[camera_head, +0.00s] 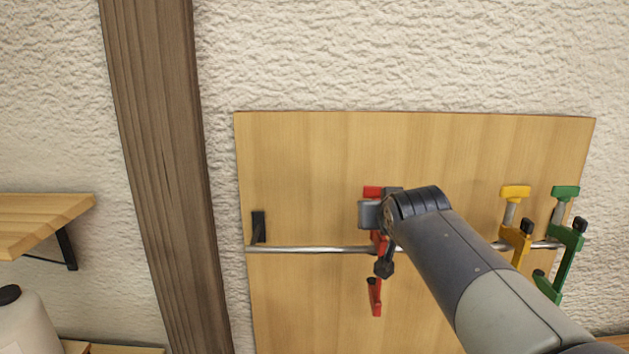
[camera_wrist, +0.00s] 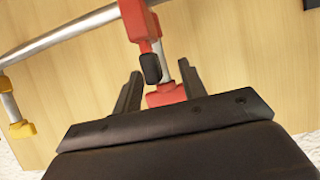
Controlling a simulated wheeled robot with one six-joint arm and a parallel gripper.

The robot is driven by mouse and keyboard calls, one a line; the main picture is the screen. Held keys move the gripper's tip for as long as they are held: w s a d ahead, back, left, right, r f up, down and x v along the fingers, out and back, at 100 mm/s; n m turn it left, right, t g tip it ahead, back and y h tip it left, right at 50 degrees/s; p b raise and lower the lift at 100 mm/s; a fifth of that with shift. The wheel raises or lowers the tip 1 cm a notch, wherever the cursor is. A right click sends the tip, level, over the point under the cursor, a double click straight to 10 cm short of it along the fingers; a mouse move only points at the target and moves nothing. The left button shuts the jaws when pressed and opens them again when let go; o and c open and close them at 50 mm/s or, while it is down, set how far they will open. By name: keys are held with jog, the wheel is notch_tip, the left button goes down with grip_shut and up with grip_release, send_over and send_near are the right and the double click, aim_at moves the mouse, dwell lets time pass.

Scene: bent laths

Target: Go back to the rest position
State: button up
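A red clamp (camera_head: 375,298) hangs on the metal rail (camera_head: 310,249) in front of a wooden board. In the head view my gripper (camera_head: 372,208) is at its upper part and hides much of it. In the wrist view my gripper (camera_wrist: 161,75) has its two dark fingers apart. One red end of the clamp (camera_wrist: 166,95) lies between them, with a gap visible on at least the left side. The clamp's black handle tip (camera_wrist: 150,68) shows just beyond. Whether a finger touches the clamp at the right is hard to tell.
A yellow clamp (camera_head: 515,236) and a green clamp (camera_head: 567,240) hang on the rail to the right, the yellow one partly beside my forearm. A wooden post (camera_head: 160,150) stands left of the board (camera_head: 300,170). A shelf (camera_head: 40,220) and a white container (camera_head: 25,328) are far left.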

jog(key=s+b, duration=0.4)
jog(key=s, duration=0.8)
jog(key=shift+s+a+f, duration=0.15)
jog(key=shift+s+a, duration=0.05)
jog(key=shift+s, duration=0.1)
